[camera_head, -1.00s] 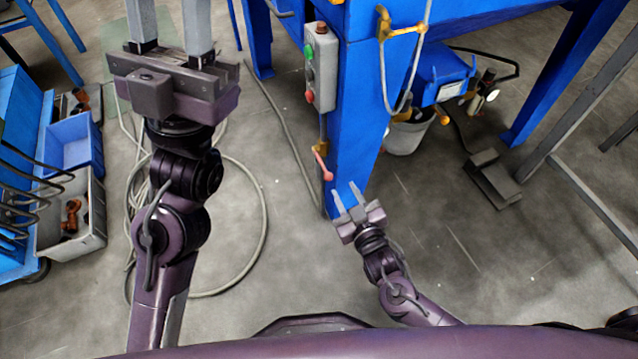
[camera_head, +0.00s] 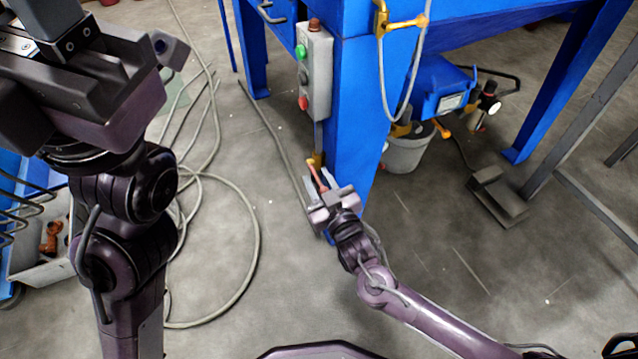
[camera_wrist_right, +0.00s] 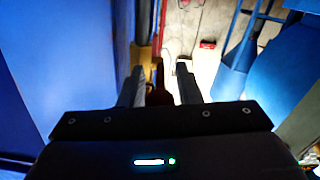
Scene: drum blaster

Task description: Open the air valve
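The air valve (camera_head: 317,163) is a small yellow fitting low on the blue leg of the machine, with a red-orange handle (camera_head: 315,175) hanging from it. My right gripper (camera_head: 322,186) is at the handle. In the right wrist view the fingers of the right gripper (camera_wrist_right: 160,85) stand apart, with the dark reddish handle (camera_wrist_right: 158,78) between them. Gaps show on both sides of the handle, so the gripper looks open around it. My left gripper (camera_head: 60,50) is large at the upper left, with its fingertips cut off by the frame edge.
A control box (camera_head: 318,75) with green and red buttons is on the leg above the valve. A grey bucket (camera_head: 408,150) and a foot pedal (camera_head: 497,198) stand to the right. A hose (camera_head: 255,245) loops on the floor at left. A bin (camera_head: 42,255) sits at far left.

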